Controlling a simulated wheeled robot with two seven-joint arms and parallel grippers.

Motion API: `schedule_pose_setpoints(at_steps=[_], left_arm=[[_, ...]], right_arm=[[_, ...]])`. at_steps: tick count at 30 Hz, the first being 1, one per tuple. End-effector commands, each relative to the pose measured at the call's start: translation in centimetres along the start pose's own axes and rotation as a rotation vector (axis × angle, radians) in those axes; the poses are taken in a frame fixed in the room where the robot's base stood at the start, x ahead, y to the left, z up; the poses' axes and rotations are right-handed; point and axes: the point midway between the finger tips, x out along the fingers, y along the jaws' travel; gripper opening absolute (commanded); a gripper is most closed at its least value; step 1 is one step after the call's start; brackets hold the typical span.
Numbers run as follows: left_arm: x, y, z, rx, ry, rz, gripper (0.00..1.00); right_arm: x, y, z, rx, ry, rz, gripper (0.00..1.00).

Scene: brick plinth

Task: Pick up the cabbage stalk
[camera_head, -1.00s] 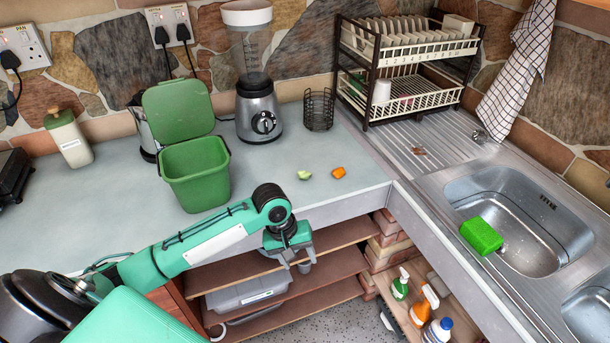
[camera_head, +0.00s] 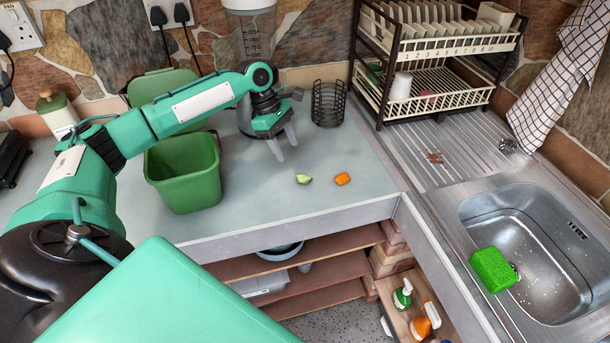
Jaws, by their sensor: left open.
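A small pale green piece, which looks like the cabbage stalk (camera_head: 304,179), lies on the grey worktop. A small orange piece (camera_head: 343,179) lies just to its right, apart from it. My left gripper (camera_head: 287,147) is open and empty, with its fingers pointing down above the worktop. It is up and to the left of the green piece in the picture, not touching it. My right gripper is not in view.
A green bin (camera_head: 184,176) with its lid raised stands left of the pieces. A blender (camera_head: 251,40), partly hidden by my arm, and a wire holder (camera_head: 328,103) stand behind. The worktop front (camera_head: 270,210) is clear. A sink (camera_head: 530,245) lies right.

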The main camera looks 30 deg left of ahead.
Motion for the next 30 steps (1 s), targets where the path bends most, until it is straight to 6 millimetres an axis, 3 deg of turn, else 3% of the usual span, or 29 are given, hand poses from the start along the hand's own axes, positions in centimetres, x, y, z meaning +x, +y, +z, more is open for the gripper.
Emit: schedule_pose_setpoints(at_steps=[2, 5, 14, 21, 30], left_arm=[[1.6, -0.1, 0.0, 0.000, 0.001, -0.003, 0.54], [3.1, 0.0, 0.1, 0.001, 0.000, -0.002, 0.54], [5.6, -0.2, 0.5, 0.003, 0.001, -0.002, 0.54], [9.0, -0.3, 0.8, 0.002, 0.001, -0.001, 0.54], [9.7, -0.3, 0.7, 0.003, 0.001, 0.001, 0.54]], right_arm=[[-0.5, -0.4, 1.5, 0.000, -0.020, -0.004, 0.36], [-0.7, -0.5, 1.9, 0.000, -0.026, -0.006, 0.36], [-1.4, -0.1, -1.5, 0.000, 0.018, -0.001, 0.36], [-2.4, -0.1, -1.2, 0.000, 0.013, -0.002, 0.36], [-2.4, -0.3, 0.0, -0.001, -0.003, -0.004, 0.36]])
